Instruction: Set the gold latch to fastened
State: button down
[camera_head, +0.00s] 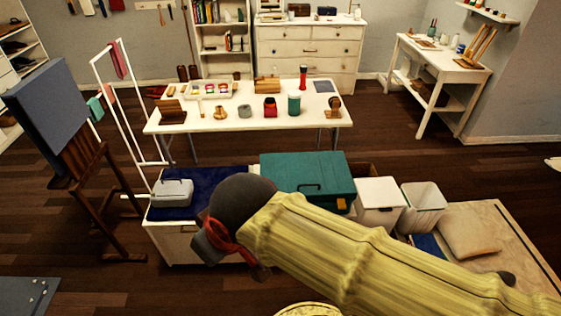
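A teal chest (335,170) with a dark handle on its lid stands low in the middle of the view, its lid down. A small gold-yellow piece (342,204), which looks like the gold latch, sits on its front at the right; it is too small to tell whether it is fastened. My arm in its yellow sleeve crosses in front and hides much of the chest's front. My gripper (232,248) is left of the chest and below its lid in the picture, apart from the latch. Its fingers are partly hidden, and I cannot tell whether they are open.
A grey case (172,192) lies on a blue-topped white cabinet (168,240) at the left. Two white bins (378,196) (423,200) stand right of the chest. A white table (225,121) with small items is behind. An easel (85,165) stands far left. Open floor lies at lower left.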

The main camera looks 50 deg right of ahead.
aim_at(341, 203)
jog(key=z, duration=1.8)
